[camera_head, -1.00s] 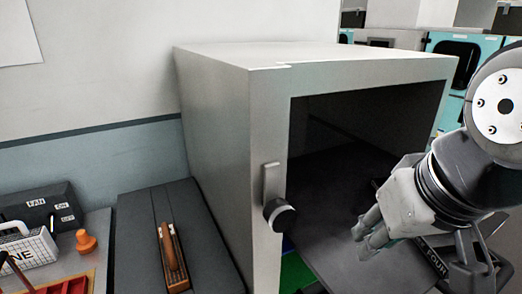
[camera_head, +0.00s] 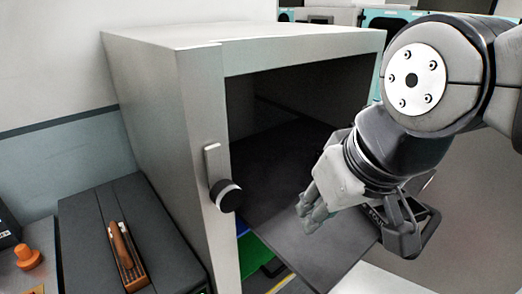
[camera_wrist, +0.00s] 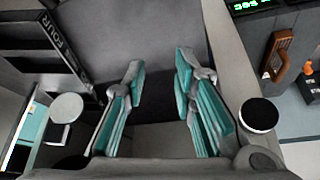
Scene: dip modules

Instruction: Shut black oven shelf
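The oven is a pale grey box (camera_head: 190,120) with an open front and a dark inside. Its dark shelf (camera_head: 340,262) lies flat and sticks out of the front opening. A grey surface, probably the shelf, shows in the wrist view (camera_wrist: 140,28). My gripper (camera_head: 312,215) is over the stuck-out part of the shelf, right of the oven's black knob (camera_head: 226,195). Whether it touches the shelf I cannot tell. In the wrist view its teal-padded fingers (camera_wrist: 160,75) stand apart with nothing between them. My arm hides the right part of the shelf.
A dark box (camera_head: 85,225) with an orange-brown handle (camera_head: 122,250) stands left of the oven. An orange knob (camera_head: 28,257) is at the far left. Green and blue things (camera_head: 255,255) show below the shelf. Teal-fronted units stand behind.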

